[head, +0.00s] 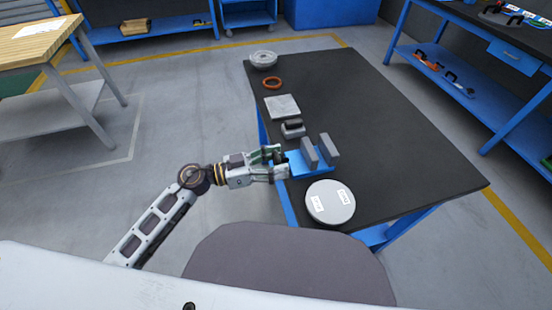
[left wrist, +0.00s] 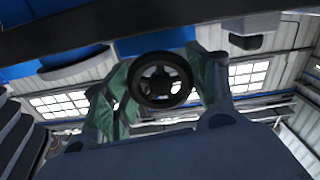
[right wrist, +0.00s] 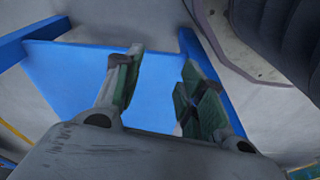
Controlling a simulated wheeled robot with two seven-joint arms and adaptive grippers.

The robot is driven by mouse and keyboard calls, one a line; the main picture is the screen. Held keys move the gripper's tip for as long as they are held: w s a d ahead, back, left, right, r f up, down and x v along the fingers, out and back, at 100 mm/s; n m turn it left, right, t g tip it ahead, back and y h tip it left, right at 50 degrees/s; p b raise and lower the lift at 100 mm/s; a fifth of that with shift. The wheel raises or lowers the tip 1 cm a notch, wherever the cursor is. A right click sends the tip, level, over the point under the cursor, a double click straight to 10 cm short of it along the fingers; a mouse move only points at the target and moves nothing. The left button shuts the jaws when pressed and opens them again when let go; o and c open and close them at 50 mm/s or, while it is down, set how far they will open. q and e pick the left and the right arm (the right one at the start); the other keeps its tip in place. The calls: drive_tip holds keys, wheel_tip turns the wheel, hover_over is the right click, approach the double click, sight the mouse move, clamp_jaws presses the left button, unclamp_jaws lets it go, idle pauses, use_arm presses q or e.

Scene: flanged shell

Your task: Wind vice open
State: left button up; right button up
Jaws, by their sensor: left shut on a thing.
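The vice (head: 316,168) stands on the table's near left part, with a blue base and two upright grey jaws (head: 330,150) that have a gap between them. No part is seen between the jaws. My left gripper (head: 279,164) is at the vice's left end, over the table's edge. In the left wrist view its fingers are on both sides of a dark round handwheel (left wrist: 161,80) and are shut on it. My right gripper (right wrist: 163,58) shows only in the right wrist view, with its fingers apart and nothing between them, in front of a blue panel.
A grey round lid with white labels (head: 330,203) lies close to the vice on the near side. A small grey block (head: 293,130), a square plate (head: 282,107), an orange ring (head: 266,84) and a grey flanged part (head: 264,59) line the left edge. The black tabletop (head: 400,140) is clear to the right.

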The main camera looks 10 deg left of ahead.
use_arm(q)
drive_tip(key=shift+m+p, duration=0.5)
drive_tip(key=shift+p, duration=0.4)
drive_tip(key=shift+m+p, duration=0.5)
drive_tip(key=shift+p, duration=0.15)
drive_tip(key=shift+m+p, duration=0.35)
drive_tip(key=shift+m, duration=0.05)
drive_tip(key=shift+m+p, duration=0.65)
drive_tip(key=shift+m, duration=0.15)
drive_tip(key=shift+m+p, duration=0.3)
drive_tip(key=shift+m, duration=0.2)
use_arm(e)
drive_tip(key=s+d+f, duration=0.3)
drive_tip(key=f, duration=0.3)
drive_tip(key=s+d+f, duration=0.3)
drive_tip(key=s+f, duration=0.1)
drive_tip(key=f, duration=0.2)
drive_tip(key=shift+d+f+t+h, duration=0.2)
drive_tip(key=shift+d+t+h, duration=0.1)
drive_tip(key=shift+s, duration=0.2)
